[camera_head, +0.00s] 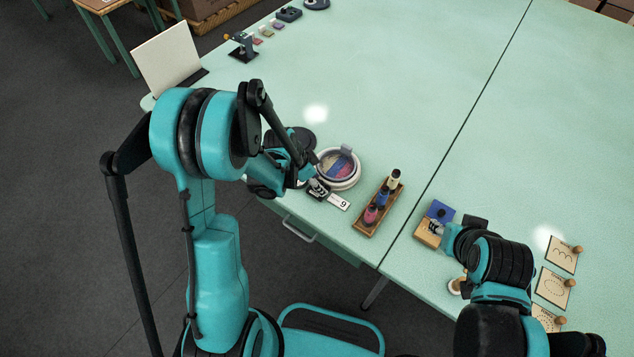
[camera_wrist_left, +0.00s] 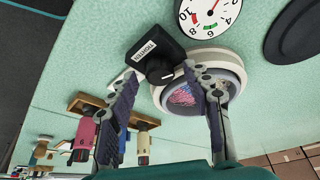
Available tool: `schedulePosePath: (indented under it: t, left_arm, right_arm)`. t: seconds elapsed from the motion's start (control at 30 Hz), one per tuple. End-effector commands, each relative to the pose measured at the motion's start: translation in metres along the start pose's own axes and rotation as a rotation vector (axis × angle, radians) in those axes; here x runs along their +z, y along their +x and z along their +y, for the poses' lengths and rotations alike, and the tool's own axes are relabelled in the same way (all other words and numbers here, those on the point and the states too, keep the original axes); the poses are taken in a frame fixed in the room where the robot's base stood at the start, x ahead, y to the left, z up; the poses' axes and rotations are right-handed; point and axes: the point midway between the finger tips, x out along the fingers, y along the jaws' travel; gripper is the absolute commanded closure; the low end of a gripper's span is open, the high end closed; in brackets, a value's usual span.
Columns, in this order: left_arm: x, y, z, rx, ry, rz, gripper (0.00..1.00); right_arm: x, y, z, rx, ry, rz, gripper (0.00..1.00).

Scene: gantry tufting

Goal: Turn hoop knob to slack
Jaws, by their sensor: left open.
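The hoop (camera_head: 340,168) is a round white ring with coloured fabric inside, near the table's front edge. It also shows in the left wrist view (camera_wrist_left: 238,66). Beside it is a black block with a white label that appears to read TIGHTEN (camera_wrist_left: 150,46), bearing a round dark knob (camera_wrist_left: 159,73). My left gripper (camera_wrist_left: 161,77) is open, its two fingers on either side of the knob in the picture; I cannot tell whether they touch it. In the head view my left arm partly hides the knob. My right gripper (camera_head: 437,229) is by a blue-and-wood block; its fingers are unclear.
A white dial (camera_wrist_left: 208,16) with a red pointer stands beyond the knob block. A wooden rack (camera_head: 378,210) with several spools is right of the hoop. Number boards (camera_head: 553,288) lie at the right.

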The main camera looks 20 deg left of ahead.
Motion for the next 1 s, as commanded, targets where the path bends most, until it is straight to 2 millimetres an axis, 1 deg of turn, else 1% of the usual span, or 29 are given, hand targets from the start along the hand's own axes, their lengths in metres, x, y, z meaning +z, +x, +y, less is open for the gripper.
schedulePosePath:
  t: [0.23,0.27,0.3,0.37,0.4,0.43,0.47,0.77,1.0]
  left_arm:
    - [-0.0001,0.0011,-0.0001,-0.001,0.0,0.0,0.5]
    - [-0.0001,0.001,-0.0001,-0.001,0.0,0.0,0.53]
    - [-0.0001,0.001,-0.0002,-0.001,0.0,0.0,0.63]
    - [0.0,0.001,-0.0002,-0.001,0.0,0.0,0.79]
    - [0.0,0.001,-0.0002,-0.001,0.0,0.0,0.9]
    - [0.0,0.001,-0.0002,-0.001,0.0,0.0,0.98]
    - [0.0,0.001,-0.0002,-0.001,0.0,0.0,1.0]
    - [0.0001,0.0014,0.0003,-0.008,-0.019,0.0,1.0]
    - [0.0006,0.0022,0.0012,-0.051,-0.121,0.0,1.0]
  right_arm:
    - [-0.0001,-0.0001,0.0,0.0,0.0,0.0,0.6]
    - [-0.0001,-0.0001,0.0,0.0,0.0,0.0,0.6]
    - [-0.0001,-0.0001,0.0,0.0,0.0,0.0,0.6]
    - [-0.0001,-0.0001,0.0,0.0,0.0,0.0,0.6]
    - [-0.0001,0.0,0.0,0.0,0.0,0.0,0.6]
    - [-0.0001,0.0,0.0,0.0,0.0,0.0,0.6]
    - [-0.0001,0.0,0.0,0.0,0.0,0.0,0.6]
    - [0.0009,0.0014,0.0,0.0,0.0,0.0,0.6]
    - [0.005,0.0071,0.0,0.0,0.0,0.0,0.6]
